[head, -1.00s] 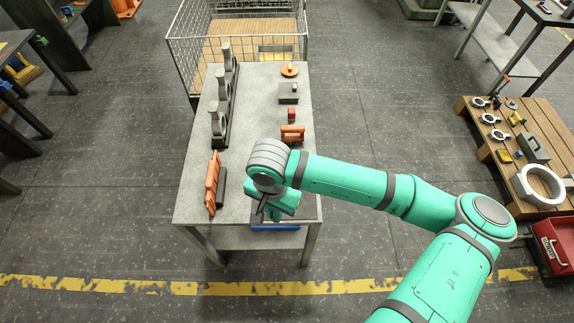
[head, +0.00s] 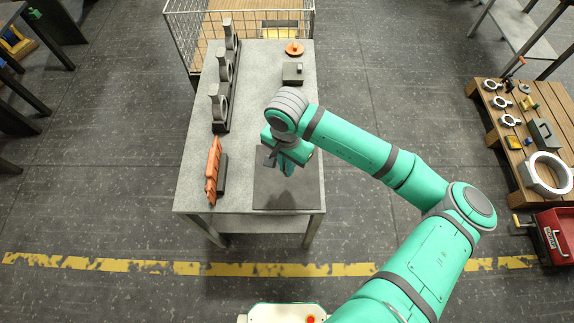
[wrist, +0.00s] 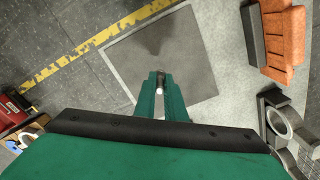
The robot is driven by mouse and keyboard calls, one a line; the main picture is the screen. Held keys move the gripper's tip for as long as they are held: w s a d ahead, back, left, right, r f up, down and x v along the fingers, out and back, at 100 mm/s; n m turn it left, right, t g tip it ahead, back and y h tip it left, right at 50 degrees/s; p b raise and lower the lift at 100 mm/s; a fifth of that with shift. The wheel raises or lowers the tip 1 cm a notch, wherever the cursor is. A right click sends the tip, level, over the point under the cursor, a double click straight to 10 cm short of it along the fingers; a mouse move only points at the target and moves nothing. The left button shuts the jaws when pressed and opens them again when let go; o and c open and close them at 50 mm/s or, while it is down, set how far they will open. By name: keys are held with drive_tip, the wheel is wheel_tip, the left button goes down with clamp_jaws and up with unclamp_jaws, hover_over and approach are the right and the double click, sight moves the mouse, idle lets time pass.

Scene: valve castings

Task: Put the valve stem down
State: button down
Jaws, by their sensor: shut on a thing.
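My gripper (head: 287,169) is over the near right part of the grey table, above a dark square mat (head: 288,200). In the wrist view its two green fingers (wrist: 161,82) are shut on the valve stem (wrist: 160,84), a short grey rod with a pale round end. The stem is hidden by my gripper in the head view. The mat (wrist: 200,62) shows bare around the fingers in the wrist view. I cannot tell the exact gap between stem and mat.
An orange ribbed part (head: 213,170) leans by a dark block to the left of the mat. A rack of grey ring castings (head: 221,104) stands behind it. A grey block (head: 292,73) and an orange disc (head: 294,49) sit at the back right. A wire cage (head: 185,38) adjoins the far end.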

drive_tip(key=shift+w+f, duration=0.6)
drive_tip(key=shift+f, duration=0.6)
drive_tip(key=shift+w+f, duration=0.6)
drive_tip(key=shift+f, duration=0.55)
drive_tip(key=shift+w+f, duration=0.6)
drive_tip(key=shift+f, duration=0.6)
drive_tip(key=shift+f, duration=0.1)
drive_tip(key=c, duration=1.8)
unclamp_jaws()
